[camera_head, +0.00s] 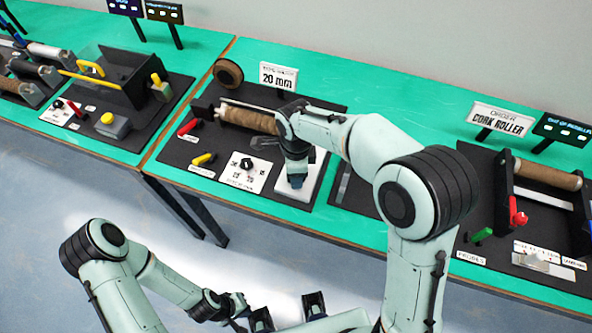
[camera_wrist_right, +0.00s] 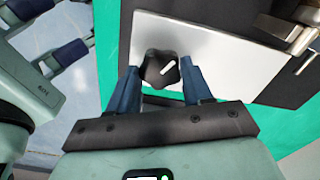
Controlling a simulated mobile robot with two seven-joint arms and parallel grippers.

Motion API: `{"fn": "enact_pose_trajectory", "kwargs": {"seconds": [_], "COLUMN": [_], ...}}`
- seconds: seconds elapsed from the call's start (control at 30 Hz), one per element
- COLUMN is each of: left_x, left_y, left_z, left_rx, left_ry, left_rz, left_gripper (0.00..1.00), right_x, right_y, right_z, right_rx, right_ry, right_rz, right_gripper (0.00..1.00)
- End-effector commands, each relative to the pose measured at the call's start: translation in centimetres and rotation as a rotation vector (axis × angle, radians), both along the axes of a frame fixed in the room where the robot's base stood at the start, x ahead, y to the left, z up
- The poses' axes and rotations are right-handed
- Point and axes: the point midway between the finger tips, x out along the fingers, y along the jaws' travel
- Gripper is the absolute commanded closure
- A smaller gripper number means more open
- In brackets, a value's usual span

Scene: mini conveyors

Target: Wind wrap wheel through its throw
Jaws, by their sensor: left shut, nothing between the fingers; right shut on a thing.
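A black lobed wheel (camera_wrist_right: 159,68) with a white mark stands on a white plate (camera_wrist_right: 208,22) in the right wrist view. My right gripper (camera_wrist_right: 160,78) has a blue finger on either side of it and is shut on it. In the head view the right gripper (camera_head: 296,172) points down over a white plate (camera_head: 313,184), and the wheel is hidden under it. My left gripper (camera_head: 288,313) is low at the bottom of the head view, away from the bench and empty.
Beside the right gripper are a brown roll (camera_head: 246,117), a red handle (camera_head: 188,127), a yellow handle (camera_head: 203,159) and a black knob (camera_head: 247,163) on a marked plate. A 20 mm sign (camera_head: 278,76) stands behind. The cork roller station (camera_head: 545,174) is to the right.

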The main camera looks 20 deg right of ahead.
Motion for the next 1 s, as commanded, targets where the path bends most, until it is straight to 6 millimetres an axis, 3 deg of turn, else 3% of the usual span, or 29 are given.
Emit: {"fn": "enact_pose_trajectory", "kwargs": {"seconds": [0.03,0.07,0.13,0.43,0.57,1.0], "left_x": [0.0,0.0,0.0,0.0,0.1,0.9], "left_y": [0.0,0.0,0.0,0.0,0.0,0.0], "left_z": [0.0,0.0,0.0,0.0,0.2,1.7], "left_rx": [0.000,0.000,0.000,0.000,0.000,0.000], "left_ry": [0.000,0.000,0.000,0.000,-0.001,-0.010], "left_rz": [0.000,0.000,0.000,0.000,0.000,0.000], "left_gripper": [1.00,1.00,1.00,1.00,1.00,1.00], "right_x": [0.1,0.1,0.1,0.0,0.1,0.2], "right_y": [0.0,0.0,0.0,0.0,0.0,0.0], "right_z": [0.2,0.2,0.1,0.1,1.1,10.4], "right_rx": [0.003,0.003,0.003,0.002,0.002,0.004], "right_ry": [-0.005,-0.005,-0.005,-0.001,-0.004,-0.007], "right_rz": [-0.005,-0.005,-0.005,-0.002,-0.001,-0.002], "right_gripper": [0.81,0.47,0.25,0.25,0.25,0.25]}}
